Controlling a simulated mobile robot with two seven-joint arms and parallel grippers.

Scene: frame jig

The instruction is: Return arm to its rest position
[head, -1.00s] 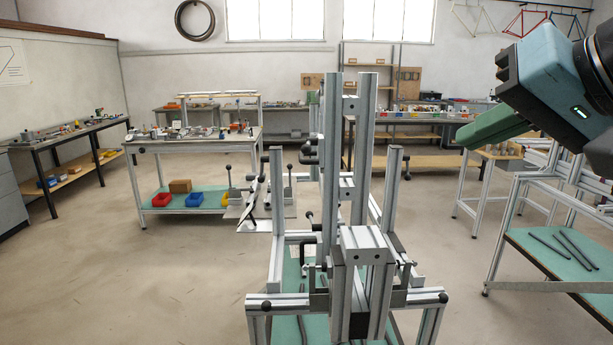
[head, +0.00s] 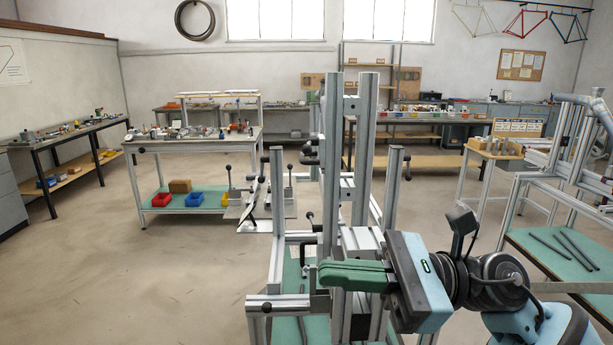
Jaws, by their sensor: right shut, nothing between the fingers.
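My right gripper (head: 325,274) shows in the head view at the lower right of centre. Its green fingers are shut with nothing between them and point left. It is in front of the frame jig (head: 363,150), a stand of upright silver profiles with black clamps, and hides part of the jig's lower right side. I cannot tell whether the fingers touch the jig. My right arm comes in from the lower right corner. My left gripper is not in view.
A cart with tubes on a green shelf (head: 530,248) stands at the right. A workbench (head: 145,150) with red, blue and yellow bins on its lower shelf stands behind at the left. The floor (head: 120,270) at the left is clear.

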